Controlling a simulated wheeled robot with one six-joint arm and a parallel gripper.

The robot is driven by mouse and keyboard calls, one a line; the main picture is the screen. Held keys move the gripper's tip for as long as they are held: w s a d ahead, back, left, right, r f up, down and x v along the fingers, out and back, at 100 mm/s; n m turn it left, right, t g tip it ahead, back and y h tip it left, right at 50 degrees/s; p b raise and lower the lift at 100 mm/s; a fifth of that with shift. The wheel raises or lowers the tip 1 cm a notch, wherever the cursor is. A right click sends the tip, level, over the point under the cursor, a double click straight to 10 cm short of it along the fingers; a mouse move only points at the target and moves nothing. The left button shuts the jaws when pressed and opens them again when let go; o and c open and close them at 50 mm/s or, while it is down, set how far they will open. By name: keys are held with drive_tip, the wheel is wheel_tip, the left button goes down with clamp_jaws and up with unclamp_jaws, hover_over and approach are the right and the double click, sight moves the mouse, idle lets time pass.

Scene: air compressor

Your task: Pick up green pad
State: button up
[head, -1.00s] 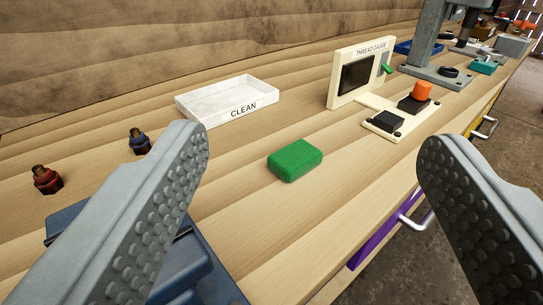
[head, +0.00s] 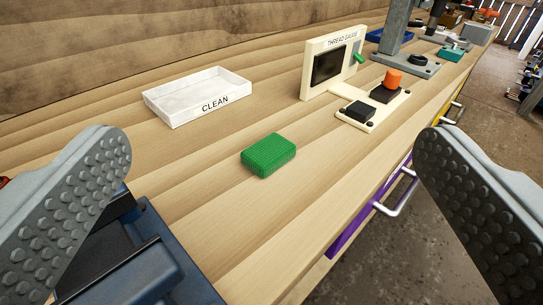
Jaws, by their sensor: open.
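The green pad (head: 268,155) is a small textured block lying flat on the wooden workbench (head: 225,205). It sits near the middle of the head view, apart from everything around it. My gripper (head: 272,170) is open and empty, with one grey studded finger at the left and one at the right of the picture. The pad shows between and beyond the fingers and touches neither.
A white tray marked CLEAN (head: 200,97) lies behind the pad. A thread gauge (head: 332,62) with an orange-topped black block (head: 390,82) stands to the right. A dark blue case (head: 140,255) is at the lower left. The bench edge with drawer handles drops off right.

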drive_tip(key=w+n+g, duration=0.3)
drive_tip(key=w+g, duration=0.4)
drive_tip(key=w, duration=0.4)
drive_tip(key=n+g, duration=0.6)
drive_tip(key=g, duration=0.4)
hover_over(269, 147)
drive_tip(key=f, duration=1.3)
drive_tip(key=shift+s+d, duration=0.2)
drive_tip(key=shift+s, duration=0.05)
drive_tip(key=shift+w+a+f, duration=0.1)
drive_tip(key=shift+f, duration=1.3)
drive_tip(key=shift+w+a+f, duration=0.1)
drive_tip(key=shift+f, duration=1.25)
drive_tip(key=c, duration=1.1)
wheel_tip(269, 147, up, 10)
drive_tip(key=shift+r, duration=0.1)
drive_tip(key=o, duration=0.5)
drive_tip(key=c, duration=0.4)
